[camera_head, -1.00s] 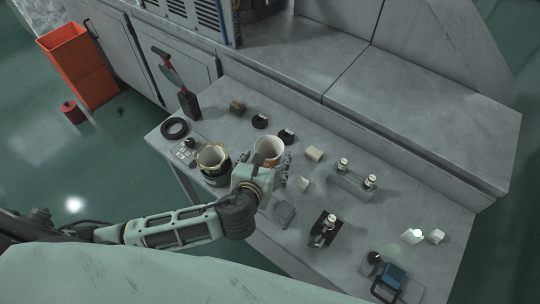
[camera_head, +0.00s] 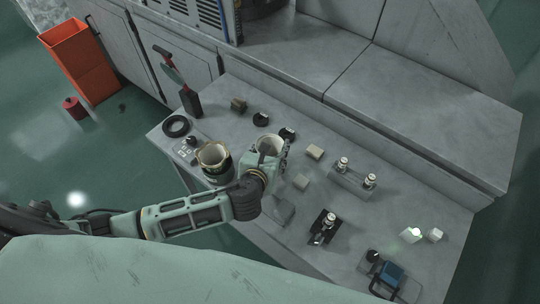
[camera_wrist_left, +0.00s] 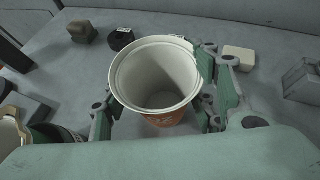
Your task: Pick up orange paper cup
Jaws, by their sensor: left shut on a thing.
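The orange paper cup (camera_wrist_left: 165,119) stands upright in the left wrist view, with a white rim and white inside; its orange wall shows only low down. In the head view its pale rim (camera_head: 271,143) shows just beyond my left gripper (camera_head: 272,151). In the left wrist view the fingers of my left gripper (camera_wrist_left: 158,107) lie on both sides of the cup, shut on it. Whether its base touches the table cannot be told. My right gripper is not in view.
A dark cup with a tan rim (camera_head: 214,163) stands close to the left of the gripper. Small blocks (camera_head: 314,152) and black round parts (camera_head: 287,134) lie around it on the grey table (camera_head: 420,185). A black ring (camera_head: 176,126) lies at the left end.

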